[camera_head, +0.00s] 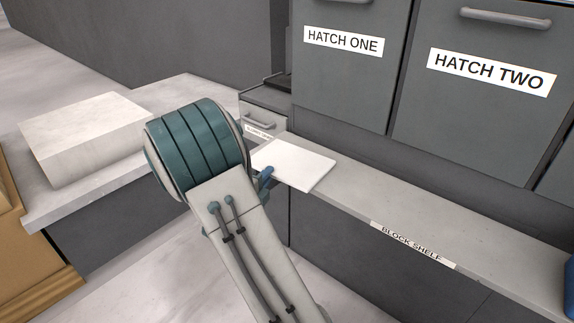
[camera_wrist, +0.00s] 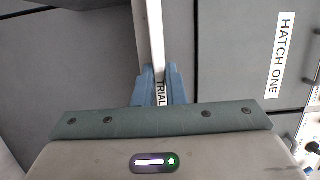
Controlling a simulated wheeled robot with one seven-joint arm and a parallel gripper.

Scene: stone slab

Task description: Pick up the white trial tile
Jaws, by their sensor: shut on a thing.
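The white trial tile (camera_head: 295,164) is a flat, thin slab over the left end of the block shelf in the head view. In the wrist view the tile (camera_wrist: 155,40) shows edge-on, with the word TRIAL on its edge. My gripper (camera_wrist: 156,85) has its two blue fingers closed on either side of that edge. In the head view one blue fingertip shows at the tile's near left edge, and my arm hides the rest of the gripper. I cannot tell whether the tile touches the shelf.
The block shelf (camera_head: 440,218) runs to the right and is mostly bare, with a blue thing (camera_head: 569,285) at its right end. Hatch one (camera_head: 345,85) and hatch two (camera_head: 480,115) stand behind it. A pale stone block (camera_head: 85,135) lies on the slab at left.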

